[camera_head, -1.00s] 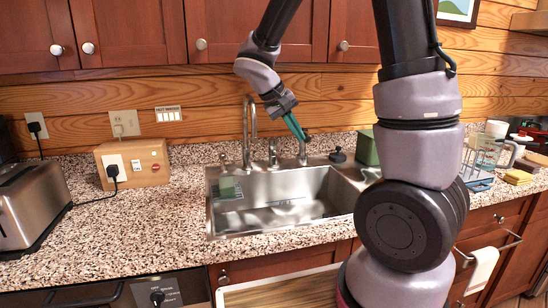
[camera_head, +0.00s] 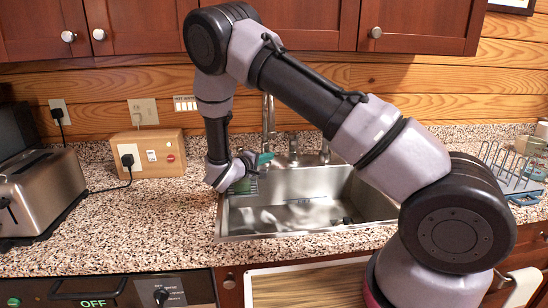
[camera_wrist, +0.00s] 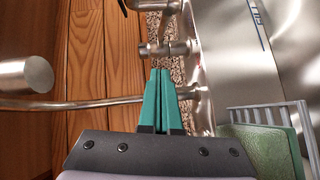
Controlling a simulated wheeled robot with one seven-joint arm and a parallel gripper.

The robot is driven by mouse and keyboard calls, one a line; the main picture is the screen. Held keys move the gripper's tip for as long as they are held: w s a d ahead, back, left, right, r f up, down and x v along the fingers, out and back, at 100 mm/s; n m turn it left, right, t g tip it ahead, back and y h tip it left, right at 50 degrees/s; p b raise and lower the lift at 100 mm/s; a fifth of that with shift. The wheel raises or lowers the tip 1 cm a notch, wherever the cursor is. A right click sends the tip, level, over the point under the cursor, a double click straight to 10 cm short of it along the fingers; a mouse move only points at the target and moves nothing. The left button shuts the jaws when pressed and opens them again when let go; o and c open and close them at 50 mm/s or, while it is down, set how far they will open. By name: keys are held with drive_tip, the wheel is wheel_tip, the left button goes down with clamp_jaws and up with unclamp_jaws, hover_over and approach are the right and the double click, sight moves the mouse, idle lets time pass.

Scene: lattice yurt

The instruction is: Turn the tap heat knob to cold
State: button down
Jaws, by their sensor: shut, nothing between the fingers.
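The metal tap spout (camera_head: 268,112) rises behind the sink (camera_head: 305,232). Small metal fittings stand beside it, including one (camera_head: 293,146) and another (camera_head: 325,150) to its right. My gripper (camera_head: 268,157) is low at the back left of the sink, by the foot of the spout. Its teal fingers are together and empty. In the wrist view the fingertips (camera_wrist: 161,72) point at a metal tap fitting (camera_wrist: 165,49), very near it; I cannot tell whether they touch. A pipe of the tap (camera_wrist: 60,104) crosses behind the fingers. No hot or cold mark is legible.
A green sponge (camera_wrist: 262,146) sits on a rack (camera_wrist: 270,113) at the sink's left, close to my gripper. A toaster (camera_head: 40,190) and a wooden socket box (camera_head: 150,151) stand left. A dish rack (camera_head: 510,168) is right. The counter left of the sink is clear.

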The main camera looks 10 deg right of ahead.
sight(299, 154)
drive_tip(key=w+d+f, duration=0.1)
drive_tip(key=w+d, duration=0.4)
drive_tip(key=d, duration=0.4)
drive_tip(key=shift+w+f, duration=0.25)
drive_tip(key=shift+f, duration=0.15)
drive_tip(key=shift+d, duration=0.2)
drive_tip(key=shift+s+d, duration=0.15)
drive_tip(key=shift+d, duration=0.25)
drive_tip(key=shift+s+d, duration=0.15)
drive_tip(key=shift+d, duration=2.3)
drive_tip(key=shift+d, duration=0.15)
